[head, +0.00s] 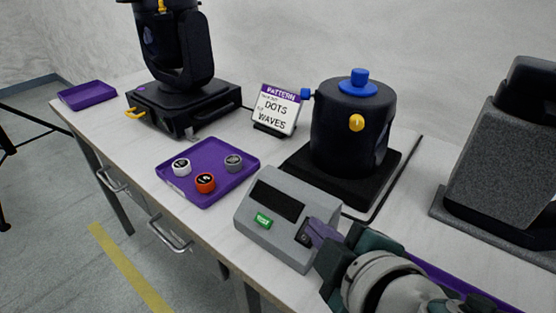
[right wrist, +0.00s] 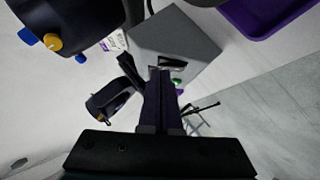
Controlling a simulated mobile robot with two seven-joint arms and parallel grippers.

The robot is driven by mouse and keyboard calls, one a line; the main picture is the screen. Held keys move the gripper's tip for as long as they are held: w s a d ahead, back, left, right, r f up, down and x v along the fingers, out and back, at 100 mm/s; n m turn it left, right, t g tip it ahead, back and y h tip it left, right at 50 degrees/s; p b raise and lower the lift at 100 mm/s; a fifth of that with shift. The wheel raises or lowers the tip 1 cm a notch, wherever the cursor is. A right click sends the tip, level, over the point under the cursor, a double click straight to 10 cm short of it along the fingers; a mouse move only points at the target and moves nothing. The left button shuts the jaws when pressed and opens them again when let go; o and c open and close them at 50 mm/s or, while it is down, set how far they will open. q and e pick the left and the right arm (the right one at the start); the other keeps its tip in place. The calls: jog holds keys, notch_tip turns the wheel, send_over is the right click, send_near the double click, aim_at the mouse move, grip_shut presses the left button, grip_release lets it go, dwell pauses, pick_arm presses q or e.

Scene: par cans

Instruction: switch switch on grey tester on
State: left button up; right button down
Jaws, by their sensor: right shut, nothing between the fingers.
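The grey tester (head: 253,207) stands at the table's front edge, with a dark display window and a green TEST label (head: 263,221) on its sloped face. It also shows in the right wrist view (right wrist: 180,35), beyond the fingertips. My right gripper (head: 314,236) is shut and empty, its tips at the right side of the tester's face. A small dark part by the tips (head: 302,238) looks like the switch; the fingers partly cover it. I cannot tell its position, or whether the tips touch it. My left gripper is not in view.
A black can with a blue lid (head: 352,125) stands behind the tester. A purple tray (head: 212,192) with three round caps lies left of it. A PATTERN sign (head: 275,108), a black stage light (head: 185,105) and a grey speckled block (head: 495,160) stand farther off.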

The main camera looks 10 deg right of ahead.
jog(key=d+g+y+p, duration=0.1)
jog(key=p, duration=0.2)
jog(key=shift+w+m, duration=0.15)
jog(key=shift+m, duration=0.25)
jog(key=shift+d+f+g+p, duration=0.1)
jog(key=shift+f+g+p, duration=0.05)
jog(key=shift+g+p, duration=0.15)
jog(key=shift+w+f, duration=0.1)
jog(key=shift+f, duration=0.1)
jog(key=shift+f+b, duration=0.15)
jog(key=shift+b, duration=0.15)
